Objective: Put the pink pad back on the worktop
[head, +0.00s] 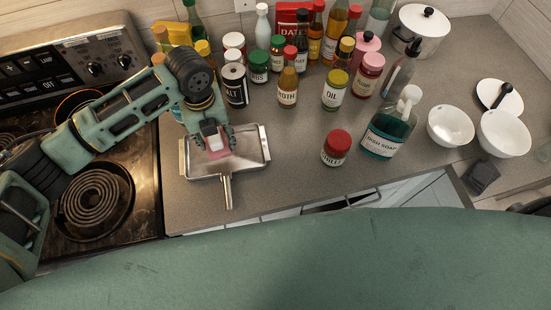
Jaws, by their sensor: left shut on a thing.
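The pink pad (217,154) shows as a small pink patch below my left gripper (212,140). My left gripper is shut on it, pointing down, and its fingers and wrist hide part of the pad. The grey worktop (290,190) lies around the tray. My right gripper is not in view.
The coil stove (98,200) is at the left, under my left arm. Many bottles and jars, such as the oil jar (335,92), crowd the back. A red-capped jar (336,148) and a soap bottle (388,132) stand right of the tray. Worktop is bare in front of the tray.

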